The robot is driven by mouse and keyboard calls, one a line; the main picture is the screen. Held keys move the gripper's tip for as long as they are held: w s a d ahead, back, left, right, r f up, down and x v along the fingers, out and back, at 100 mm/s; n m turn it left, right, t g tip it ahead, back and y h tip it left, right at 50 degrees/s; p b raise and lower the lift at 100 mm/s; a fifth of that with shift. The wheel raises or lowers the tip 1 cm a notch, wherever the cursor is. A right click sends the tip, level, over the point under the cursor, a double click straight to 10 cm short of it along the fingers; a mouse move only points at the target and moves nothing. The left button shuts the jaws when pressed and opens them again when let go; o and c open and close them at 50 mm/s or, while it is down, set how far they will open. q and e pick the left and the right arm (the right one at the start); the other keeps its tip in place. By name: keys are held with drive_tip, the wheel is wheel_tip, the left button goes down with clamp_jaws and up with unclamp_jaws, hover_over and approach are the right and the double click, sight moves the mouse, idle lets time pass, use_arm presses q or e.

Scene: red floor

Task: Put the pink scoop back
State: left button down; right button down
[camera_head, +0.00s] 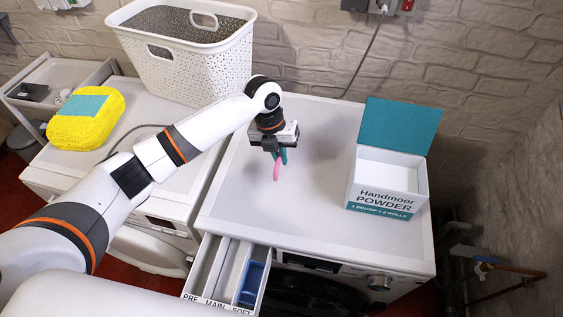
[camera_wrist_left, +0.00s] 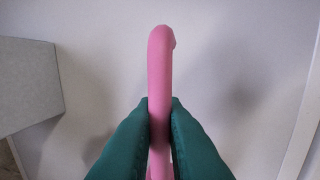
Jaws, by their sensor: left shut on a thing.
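The pink scoop (camera_head: 276,172) is between the fingers of my left gripper (camera_head: 280,157), over the top of the right-hand washing machine. In the left wrist view the green fingers of my left gripper (camera_wrist_left: 159,115) are shut on the scoop's pink handle (camera_wrist_left: 161,60), which points upward in the picture. The scoop's bowl cannot be made out. The powder box (camera_head: 388,188), white with a teal lid raised, stands open on the machine to the right of the gripper. My right gripper is not in view.
The open detergent drawer (camera_head: 210,268) juts from the machine's front, with a blue insert (camera_head: 251,284) in one compartment. A white laundry basket (camera_head: 185,50) and a yellow pack (camera_head: 86,119) are on the left. The machine top between gripper and box is clear.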

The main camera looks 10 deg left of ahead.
use_arm(q)
drive_tip(key=shift+w+d+f, duration=0.1)
drive_tip(key=shift+d+f, duration=0.05)
drive_tip(key=shift+f, duration=0.55)
wheel_tip(320, 180, down, 3)
drive_tip(key=shift+r+p, duration=0.1)
drive_tip(key=shift+p, duration=0.3)
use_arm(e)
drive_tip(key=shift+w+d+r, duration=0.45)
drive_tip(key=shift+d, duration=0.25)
use_arm(q)
drive_tip(key=shift+f, duration=0.3)
drive_tip(key=c, duration=1.5)
unclamp_jaws()
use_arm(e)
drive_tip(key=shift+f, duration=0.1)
use_arm(q)
drive_tip(key=shift+r, duration=0.1)
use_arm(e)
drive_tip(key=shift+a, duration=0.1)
